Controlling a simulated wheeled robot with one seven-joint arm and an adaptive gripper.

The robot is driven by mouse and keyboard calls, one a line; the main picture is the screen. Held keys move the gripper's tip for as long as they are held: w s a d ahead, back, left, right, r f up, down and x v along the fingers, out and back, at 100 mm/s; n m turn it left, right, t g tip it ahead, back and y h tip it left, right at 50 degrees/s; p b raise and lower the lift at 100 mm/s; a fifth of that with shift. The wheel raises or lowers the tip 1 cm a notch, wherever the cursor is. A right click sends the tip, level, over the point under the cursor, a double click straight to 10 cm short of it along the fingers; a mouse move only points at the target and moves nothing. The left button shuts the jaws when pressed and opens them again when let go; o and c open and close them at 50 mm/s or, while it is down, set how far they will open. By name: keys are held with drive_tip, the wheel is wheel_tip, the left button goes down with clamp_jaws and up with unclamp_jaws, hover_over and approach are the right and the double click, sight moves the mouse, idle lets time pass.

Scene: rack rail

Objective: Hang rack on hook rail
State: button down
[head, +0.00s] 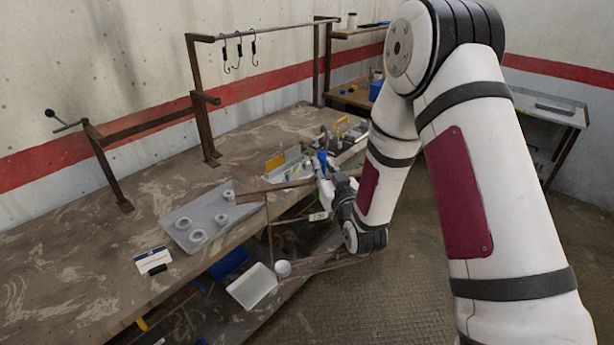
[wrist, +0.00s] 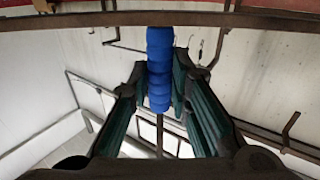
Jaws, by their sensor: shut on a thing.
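My gripper (head: 328,178) is shut on a blue ridged grip (wrist: 160,70), which stands between its dark teal fingers in the wrist view. The grip also shows in the head view (head: 321,160). A brown bar (head: 285,187), apparently part of the held rack, reaches left from the gripper over the bench's front edge. A brown bar (wrist: 90,20) also crosses the top of the wrist view above the grip. The hook rail (head: 285,28) stands on brown posts at the back of the bench, with black hooks (head: 239,52) hanging from it. The rack is apart from the hooks.
A grey tray (head: 190,240) with several white rings lies on the bench (head: 90,255). A yellow-and-white holder (head: 284,163) and small tools stand near the gripper. A lower brown frame (head: 150,124) stands left of the rail. The bench below the rail is largely clear.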

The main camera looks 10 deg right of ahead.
drive_tip(key=s+d+f+m+h, duration=0.1)
drive_tip(key=s+d+f+h, duration=0.1)
drive_tip(key=d+f, duration=0.2)
drive_tip(key=shift+d+f+m+h, duration=0.35)
drive_tip(key=shift+d+m+h, duration=0.05)
drive_tip(key=shift+d, duration=0.5)
